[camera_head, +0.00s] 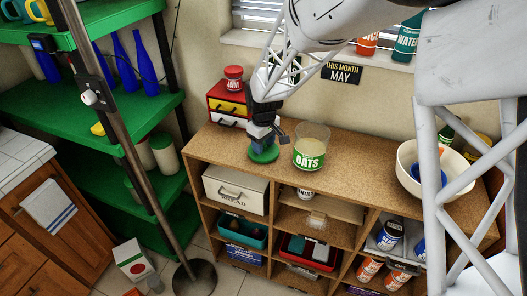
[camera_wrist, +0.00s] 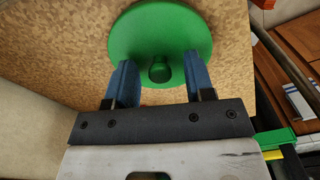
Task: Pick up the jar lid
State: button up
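The jar lid (camera_head: 262,156) is a flat green disc lying on the speckled brown top of the shelf unit. My gripper (camera_head: 264,145) is over the lid, fingers pointing down. In the wrist view my gripper (camera_wrist: 159,62) is open, with its two blue fingers apart on either side of the knob. The gap between them looks empty. Whether the fingertips touch the lid I cannot tell.
A clear jar labelled OATS (camera_head: 311,148) stands close to the right of the lid. A small drawer box (camera_head: 227,108) with a red JAM jar (camera_head: 233,78) on it stands behind left. A cream bowl (camera_head: 448,180) stands at the right. The counter between jar and bowl is clear.

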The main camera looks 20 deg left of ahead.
aim_at(264, 145)
grip_shut()
jog(key=shift+r, duration=0.1)
jog(key=shift+r, duration=1.45)
jog(key=shift+s+d+r, duration=0.1)
jog(key=shift+s+r, duration=0.1)
jog(key=shift+r, duration=0.1)
jog(key=s+d+r, duration=0.1)
jog(key=s+d, duration=0.8)
jog(key=s, duration=0.3)
jog(key=shift+s+r, duration=0.15)
jog(key=shift+s, duration=0.2)
